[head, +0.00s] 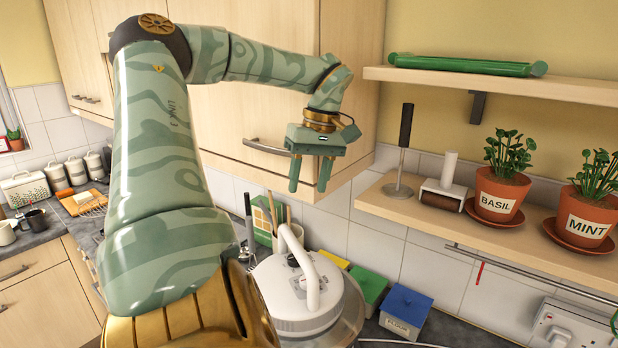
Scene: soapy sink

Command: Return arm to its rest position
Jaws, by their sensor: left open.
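My left arm, patterned in green, rises at the left of the head view and bends over to the right. My left gripper (310,177) points down in front of the wooden wall cupboard, with its two green fingers spread apart. Nothing is between the fingers. It hangs in the air above the counter, higher than the white-lidded appliance below it. My right gripper is not in view.
A white appliance (290,297) with a looped handle stands below. Green and blue boxes (406,306) line the wall. A wooden shelf (400,209) at right holds potted basil (499,196) and mint (587,220). The cupboard (225,125) is close behind my gripper.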

